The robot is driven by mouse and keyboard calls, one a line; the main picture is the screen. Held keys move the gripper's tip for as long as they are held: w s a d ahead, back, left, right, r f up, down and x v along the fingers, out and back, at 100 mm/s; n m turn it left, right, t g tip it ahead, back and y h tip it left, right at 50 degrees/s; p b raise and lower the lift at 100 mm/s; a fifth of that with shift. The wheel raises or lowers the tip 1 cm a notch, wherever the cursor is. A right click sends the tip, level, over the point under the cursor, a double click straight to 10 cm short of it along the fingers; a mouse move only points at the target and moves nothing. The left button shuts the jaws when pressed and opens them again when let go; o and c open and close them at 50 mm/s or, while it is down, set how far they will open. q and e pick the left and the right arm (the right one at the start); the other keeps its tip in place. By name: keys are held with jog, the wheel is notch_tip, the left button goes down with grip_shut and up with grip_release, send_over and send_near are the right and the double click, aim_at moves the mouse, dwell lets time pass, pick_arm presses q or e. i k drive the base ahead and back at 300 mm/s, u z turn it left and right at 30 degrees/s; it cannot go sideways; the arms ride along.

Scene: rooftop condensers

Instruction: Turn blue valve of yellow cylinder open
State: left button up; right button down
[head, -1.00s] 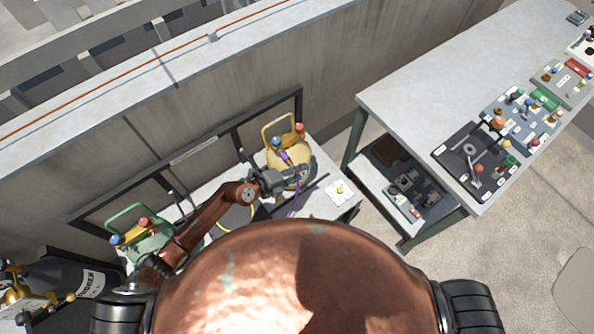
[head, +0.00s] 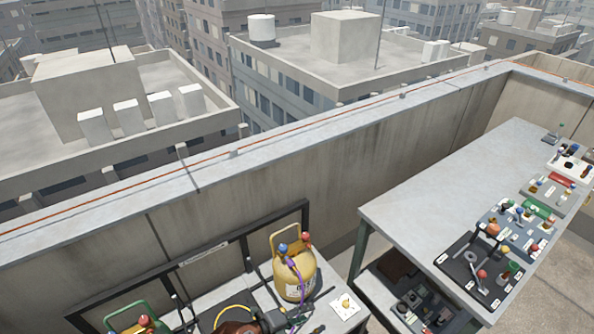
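The yellow cylinder (head: 301,282) stands upright at the lower middle of the head view, with a yellow handle frame at its top. Its blue valve (head: 283,247) is on the left of the top and a red valve (head: 306,237) is on the right. A purple hose (head: 291,264) hangs from the blue valve side. My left gripper (head: 289,318) is at the bottom edge, low in front of the cylinder and well below the blue valve, not on it. Its fingers are small and partly cut off, so their opening is unclear. My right gripper is out of view.
A white card (head: 345,304) with a yellow knob lies right of the yellow cylinder. A long workbench (head: 440,190) with tools stands at right. A concrete parapet (head: 330,165) runs behind.

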aim_at(283, 248)
jog(key=k, duration=1.05)
